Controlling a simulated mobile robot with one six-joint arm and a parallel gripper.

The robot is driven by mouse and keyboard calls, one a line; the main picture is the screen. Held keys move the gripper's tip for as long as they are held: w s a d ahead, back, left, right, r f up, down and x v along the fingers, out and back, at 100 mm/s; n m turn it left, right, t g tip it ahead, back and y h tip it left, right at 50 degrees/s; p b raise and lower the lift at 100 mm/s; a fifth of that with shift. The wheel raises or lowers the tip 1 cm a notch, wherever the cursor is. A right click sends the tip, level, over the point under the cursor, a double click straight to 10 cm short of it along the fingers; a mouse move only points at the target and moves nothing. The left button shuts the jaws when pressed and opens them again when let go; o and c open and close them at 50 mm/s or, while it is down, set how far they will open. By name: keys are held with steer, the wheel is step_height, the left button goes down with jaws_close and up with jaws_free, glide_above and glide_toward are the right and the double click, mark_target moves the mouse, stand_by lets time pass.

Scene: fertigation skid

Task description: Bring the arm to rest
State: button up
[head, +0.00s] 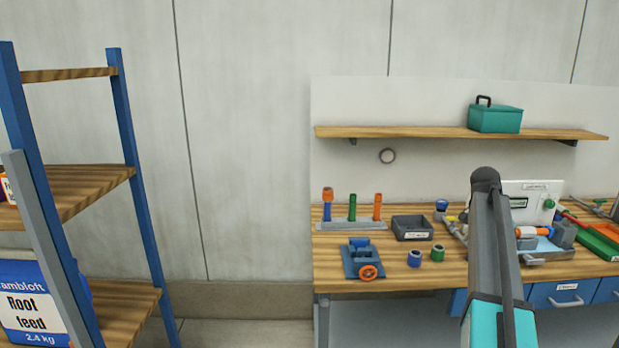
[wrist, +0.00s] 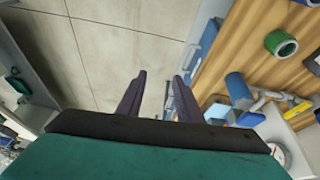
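My arm rises from the lower right of the head view, in front of the workbench; the gripper itself cannot be made out there. In the wrist view my gripper (wrist: 160,90) shows two dark fingers standing apart with nothing between them. Floor tiles show behind the left finger and the gap, and the bench edge lies just right of the fingers. The gripper touches nothing that I can see.
The wooden workbench (head: 400,272) carries a grey bin (head: 412,228), a blue device with an orange wheel (head: 368,262), a tool rack (head: 350,225) and a skid with a white panel (head: 535,190). A shelf unit (head: 130,150) stands left. Open floor (wrist: 100,40) lies beside the bench.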

steer(key=a+f+n+g+y, duration=0.1)
steer(key=a+f, duration=0.5)
steer(key=f, duration=0.4)
steer(key=a+f+n+g, duration=0.1)
steer(key=a+f, duration=0.5)
steer(key=f, duration=0.4)
steer(key=s+a+f+n+g, duration=0.1)
steer(key=s+a+f, duration=0.2)
steer(key=a+f, duration=0.25)
steer(key=s+a+f+n+y, duration=0.1)
steer(key=s+a+f, duration=0.1)
steer(key=a+f, duration=0.35)
steer(key=s+a+f+n+g, duration=0.1)
steer(key=s+a+f, duration=0.2)
steer(key=f, duration=0.5)
steer(key=s+a+f+n, duration=0.4)
steer(key=s+a+f, duration=0.2)
steer(key=s, duration=0.4)
steer(key=s+a+f+n+y, duration=0.1)
steer(key=s+a+f+n, duration=0.3)
steer(key=s+f, duration=0.3)
steer(key=s+a+f+n+y, duration=0.1)
steer(key=s+a+f+n, duration=0.4)
steer(key=s, duration=0.9)
steer(key=shift+s+a+f+g, duration=0.4)
steer(key=shift+a+f, duration=0.25)
steer(key=shift+a, duration=0.7)
